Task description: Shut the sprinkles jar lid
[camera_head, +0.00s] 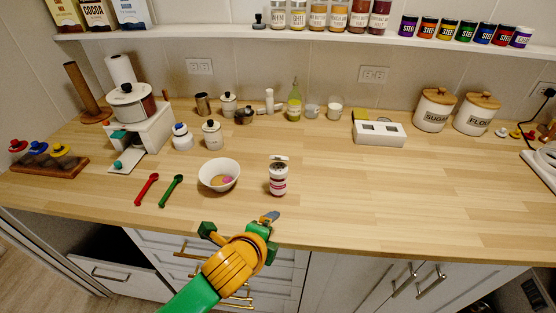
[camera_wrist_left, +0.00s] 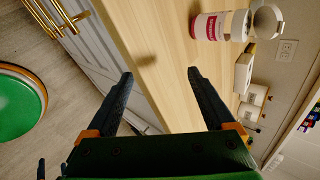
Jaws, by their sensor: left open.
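The sprinkles jar (camera_head: 278,182) stands upright near the counter's front edge, with a white body and a dark red label band. Its white lid (camera_head: 279,158) is raised open at the back of the jar's top. In the left wrist view the jar (camera_wrist_left: 212,26) lies sideways in the picture at the top, with the open lid (camera_wrist_left: 267,20) tilted off its mouth. My left gripper (camera_head: 240,223) is open and empty at the counter's front edge, in front of the jar and apart from it. In the left wrist view its fingers (camera_wrist_left: 160,76) are spread with nothing between them. My right gripper is not in view.
A white bowl (camera_head: 219,187) stands just left of the jar. Red (camera_head: 147,189) and green (camera_head: 171,190) spoons lie further left. Several jars and a white box (camera_head: 379,141) stand at the back. The counter (camera_head: 400,190) right of the jar is clear.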

